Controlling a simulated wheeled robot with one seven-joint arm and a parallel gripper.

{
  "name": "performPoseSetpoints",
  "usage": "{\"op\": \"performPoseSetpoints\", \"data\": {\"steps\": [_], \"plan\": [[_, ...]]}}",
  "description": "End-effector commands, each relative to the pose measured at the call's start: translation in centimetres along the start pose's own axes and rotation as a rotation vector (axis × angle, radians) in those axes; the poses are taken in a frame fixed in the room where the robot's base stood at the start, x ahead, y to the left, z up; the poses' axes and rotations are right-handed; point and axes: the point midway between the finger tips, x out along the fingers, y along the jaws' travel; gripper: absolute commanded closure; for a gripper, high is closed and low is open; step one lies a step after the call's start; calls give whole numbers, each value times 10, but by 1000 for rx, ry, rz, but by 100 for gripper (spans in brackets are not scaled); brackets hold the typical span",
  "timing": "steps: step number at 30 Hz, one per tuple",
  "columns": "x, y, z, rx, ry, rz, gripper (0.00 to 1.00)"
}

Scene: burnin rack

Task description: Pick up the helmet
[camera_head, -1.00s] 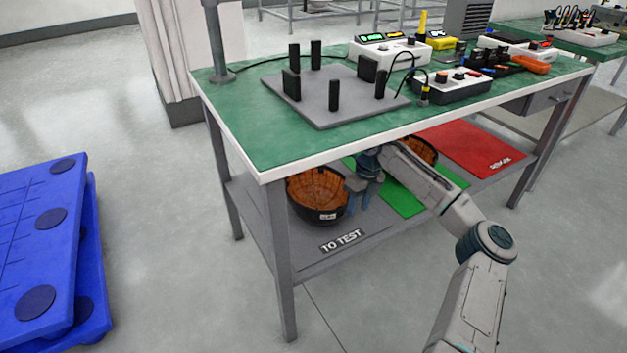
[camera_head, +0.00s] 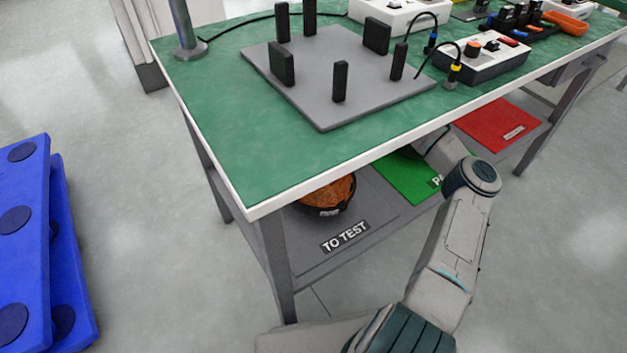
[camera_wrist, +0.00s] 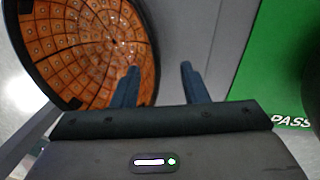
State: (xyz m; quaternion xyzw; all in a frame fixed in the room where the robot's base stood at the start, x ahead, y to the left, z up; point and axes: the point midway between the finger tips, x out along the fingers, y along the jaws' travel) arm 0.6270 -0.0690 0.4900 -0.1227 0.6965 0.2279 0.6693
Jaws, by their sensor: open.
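The helmet (camera_head: 328,194) sits on the lower shelf, on the grey area marked TO TEST, with its orange inside facing up and a black rim. The table top hides its far part in the head view. In the wrist view the helmet (camera_wrist: 95,50) fills the upper left, with its dark rim curving on the right side. My gripper (camera_wrist: 158,72) is open and empty. Its left fingertip overlaps the helmet's right edge in the picture, and the right finger is over the grey shelf. I cannot tell whether a finger touches the rim. In the head view the gripper is hidden under the table top.
The green table top (camera_head: 226,128) overhangs the shelf, and a table leg (camera_head: 273,268) stands at the near corner. A green PASS area (camera_head: 408,172) and a red area (camera_head: 500,130) lie to the right. Blue pallets (camera_head: 25,240) stand at left on open floor.

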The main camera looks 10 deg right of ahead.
Motion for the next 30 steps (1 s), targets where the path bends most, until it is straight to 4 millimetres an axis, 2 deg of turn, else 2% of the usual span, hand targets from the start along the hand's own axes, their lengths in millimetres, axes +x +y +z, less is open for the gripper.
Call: {"op": "performPoseSetpoints", "data": {"steps": [14,24,30], "plan": [[26,5,0,-1,3,-2,60],[63,8,2,-1,1,1,60],[66,8,2,-1,0,1,60]]}}
